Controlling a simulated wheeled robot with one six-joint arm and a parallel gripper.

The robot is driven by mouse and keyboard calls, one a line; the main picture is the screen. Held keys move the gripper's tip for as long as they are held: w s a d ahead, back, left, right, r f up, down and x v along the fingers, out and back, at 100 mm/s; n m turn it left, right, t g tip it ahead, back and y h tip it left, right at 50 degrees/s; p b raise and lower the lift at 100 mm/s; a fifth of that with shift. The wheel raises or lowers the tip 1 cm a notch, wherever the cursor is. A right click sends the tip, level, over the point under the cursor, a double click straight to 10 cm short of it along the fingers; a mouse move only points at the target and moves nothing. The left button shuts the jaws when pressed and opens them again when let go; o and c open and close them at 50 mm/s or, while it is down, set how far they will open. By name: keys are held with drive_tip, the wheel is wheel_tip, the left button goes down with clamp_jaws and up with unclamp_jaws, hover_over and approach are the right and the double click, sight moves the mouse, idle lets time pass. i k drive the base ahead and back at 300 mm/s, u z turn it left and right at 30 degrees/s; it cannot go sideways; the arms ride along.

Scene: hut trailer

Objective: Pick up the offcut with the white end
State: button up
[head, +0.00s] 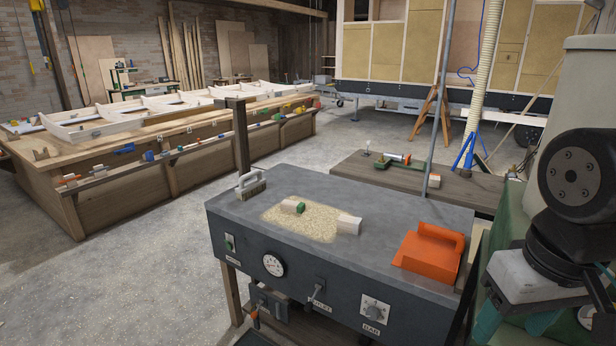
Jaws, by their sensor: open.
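Two small wood offcuts lie at a patch of pale sawdust (308,222) on the grey bench top (400,203). The right one (348,225) is a pale block with a whitish face, at the right edge of the sawdust; it looks like the offcut with the white end. The other offcut (289,206) is pale wood with a green end, farther back and to the left. The two are apart.
An orange dustpan-like tool (428,256) lies right of the offcuts. A brush (250,184) stands at the bench's left back corner. A grey post (440,100) rises behind the bench. A long workbench (120,190) is at left, with open concrete floor (140,275) between.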

sight(345, 223)
drive_tip(key=u, duration=0.45)
drive_tip(key=k, duration=0.6)
drive_tip(key=u, duration=0.9)
drive_tip(key=k, duration=0.65)
drive_tip(key=u, duration=0.85)
drive_tip(key=i, duration=1.7)
drive_tip(key=z, duration=0.3)
drive_tip(key=i, duration=1.6)
drive_tip(key=z, duration=1.15)
drive_tip(key=i, duration=0.9)
drive_tip(key=z, duration=1.7)
drive_tip(key=i, duration=1)
drive_tip(key=z, duration=0.1)
